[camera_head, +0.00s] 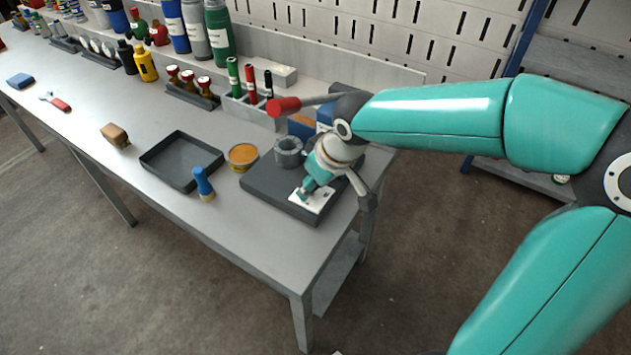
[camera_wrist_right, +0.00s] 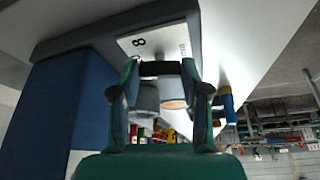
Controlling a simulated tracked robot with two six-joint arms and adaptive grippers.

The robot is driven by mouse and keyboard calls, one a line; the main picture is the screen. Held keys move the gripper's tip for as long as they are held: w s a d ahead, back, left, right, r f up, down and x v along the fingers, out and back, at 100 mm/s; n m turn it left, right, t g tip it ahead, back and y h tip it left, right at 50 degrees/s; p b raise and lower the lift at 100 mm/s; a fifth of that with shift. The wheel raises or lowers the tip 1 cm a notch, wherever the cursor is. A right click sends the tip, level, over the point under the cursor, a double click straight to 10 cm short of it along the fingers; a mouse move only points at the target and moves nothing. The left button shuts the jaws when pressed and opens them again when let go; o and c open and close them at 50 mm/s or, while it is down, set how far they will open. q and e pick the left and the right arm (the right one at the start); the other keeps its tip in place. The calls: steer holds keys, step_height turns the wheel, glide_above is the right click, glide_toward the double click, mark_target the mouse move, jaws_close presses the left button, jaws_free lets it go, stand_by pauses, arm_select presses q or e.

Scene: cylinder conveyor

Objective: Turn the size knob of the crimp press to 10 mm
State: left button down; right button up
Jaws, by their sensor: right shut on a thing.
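The crimp press has a dark grey base (camera_head: 262,190) at the right end of the bench, with a grey ring-shaped die (camera_head: 288,151) and a red-ended lever (camera_head: 284,106). A white size plate (camera_head: 322,203) lies on the base's front corner. My right gripper (camera_head: 303,192) points down at this plate. In the right wrist view, the two fingers (camera_wrist_right: 160,70) are shut on the dark size knob (camera_wrist_right: 158,69). The plate (camera_wrist_right: 165,42) shows a figure 8 beside the knob; other marks are hidden or unreadable. The knob's pointer cannot be made out. My left gripper is out of view.
A black tray (camera_head: 150,163), an orange-topped tin (camera_head: 243,153) and a blue-handled tool (camera_head: 204,184) stand left of the press. Markers stand in a rack (camera_head: 240,104) behind. The bench's front edge runs close to the press.

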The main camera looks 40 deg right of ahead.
steer(key=shift+d+r+n+p, duration=0.1)
steer(key=shift+n+p, duration=0.3)
steer(key=shift+n, duration=0.1)
steer(key=shift+c, duration=0.2)
steer(key=shift+n+y, duration=0.6)
steer(key=shift+n, duration=0.4)
steer(key=shift+w, duration=0.1)
steer(key=o, duration=1.1)
steer(key=shift+o, duration=0.2)
steer(key=v, duration=1.1)
steer(key=shift+r, duration=0.35)
